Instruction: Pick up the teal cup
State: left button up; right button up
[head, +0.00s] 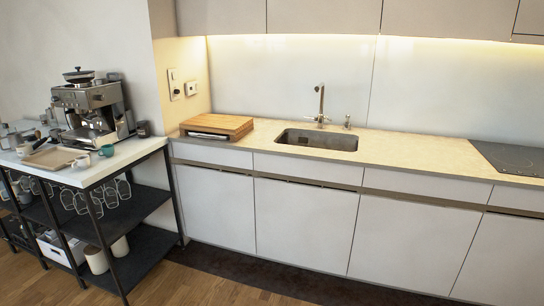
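The teal cup (107,150) is small and stands upright on the white top of the coffee cart (92,177) at the left, close to its front right part. A whitish cup (83,160) stands just left of it. The espresso machine (92,108) is behind the cups. Neither of my grippers shows in the head view, so the teal cup is apart from anything of mine that I can see.
A tray (48,158) and several small cups are on the cart's left side. Glasses hang beneath its top. A counter (400,151) with a wooden board (217,126), sink (317,141) and cooktop (510,157) runs to the right. The wooden floor in front looks clear.

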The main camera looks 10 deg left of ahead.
aim_at(108, 151)
jog(key=i+u, duration=0.2)
jog(key=i, duration=0.3)
jog(key=i+u, duration=0.25)
jog(key=i, duration=0.3)
jog(key=i+u, duration=0.2)
jog(key=i, duration=0.3)
jog(key=i+l+u, duration=0.2)
jog(key=i, duration=0.3)
